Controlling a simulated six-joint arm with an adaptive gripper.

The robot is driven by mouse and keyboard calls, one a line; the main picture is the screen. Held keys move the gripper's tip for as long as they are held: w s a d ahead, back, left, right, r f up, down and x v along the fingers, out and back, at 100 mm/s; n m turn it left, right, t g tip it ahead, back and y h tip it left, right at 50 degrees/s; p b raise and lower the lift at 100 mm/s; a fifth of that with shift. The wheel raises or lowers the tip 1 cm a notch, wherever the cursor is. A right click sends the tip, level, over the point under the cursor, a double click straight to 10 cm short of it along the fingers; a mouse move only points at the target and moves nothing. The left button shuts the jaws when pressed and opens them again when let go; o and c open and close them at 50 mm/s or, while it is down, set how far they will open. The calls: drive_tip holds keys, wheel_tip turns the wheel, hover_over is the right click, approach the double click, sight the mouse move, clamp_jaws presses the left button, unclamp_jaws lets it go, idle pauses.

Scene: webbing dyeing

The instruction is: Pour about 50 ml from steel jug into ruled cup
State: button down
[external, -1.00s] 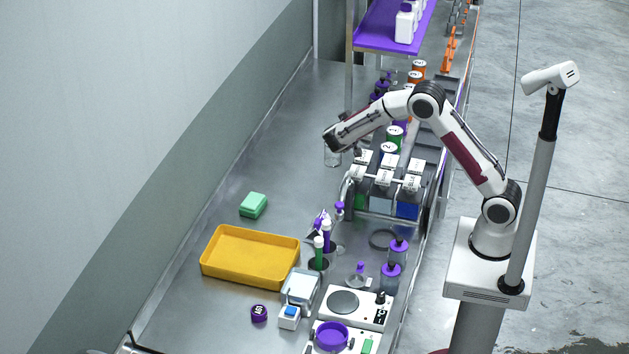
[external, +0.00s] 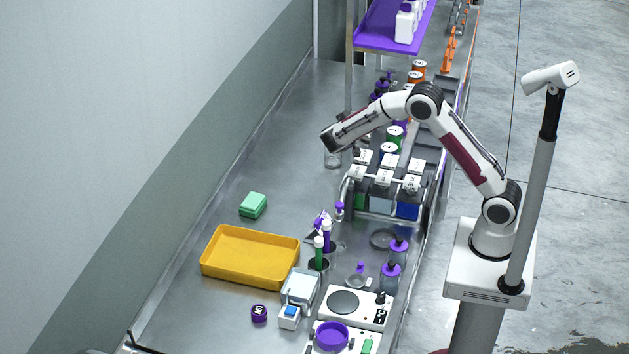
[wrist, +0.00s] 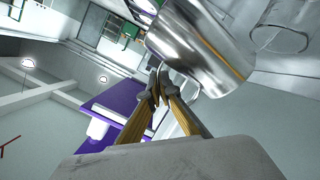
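The steel jug (wrist: 205,45) fills the top middle of the wrist view and is tilted on its side. My gripper (wrist: 163,80) is shut beside its wall, with the fingertips together on what looks like its handle. A clear cup, apparently the ruled cup (external: 332,159), stands on the bench just below the end of my arm in the external view. Clear curved glass, likely the same cup (wrist: 280,38), shows beyond the jug in the wrist view. Its markings and liquid level are too small to read. The jug's mouth and any stream are not clearly visible.
A rack of labelled bottles (external: 384,190) stands right of the cup. A purple shelf (external: 375,38) is at the back. The bench left of the cup is clear.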

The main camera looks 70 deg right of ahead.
drive_tip(key=shift+w, duration=0.3)
idle(0.5)
drive_tip(key=shift+n, duration=0.3)
drive_tip(key=shift+w+r+g+b, duration=0.2)
drive_tip(key=shift+g+b, duration=0.1)
drive_tip(key=shift+b, duration=0.35)
idle(0.3)
drive_tip(key=shift+s, duration=0.15)
drive_tip(key=shift+s+f, duration=0.2)
drive_tip(key=shift+s, duration=0.1)
drive_tip(key=s, duration=0.1)
drive_tip(key=s+m+t, duration=0.1)
drive_tip(key=s, duration=0.1)
drive_tip(key=shift+d+r+m, duration=0.1)
drive_tip(key=shift+d+m, duration=0.1)
drive_tip(key=shift+m, duration=0.1)
drive_tip(key=shift+s+m+y, duration=0.25)
drive_tip(key=shift+m+y, duration=0.05)
drive_tip(key=shift+m, duration=0.1)
drive_tip(key=shift+s+t, duration=0.15)
drive_tip(key=shift+t, duration=0.15)
drive_tip(key=shift+s+d+f+m+t, duration=0.1)
drive_tip(key=shift+s+f+m+t, duration=0.25)
drive_tip(key=shift+f+m, duration=0.45)
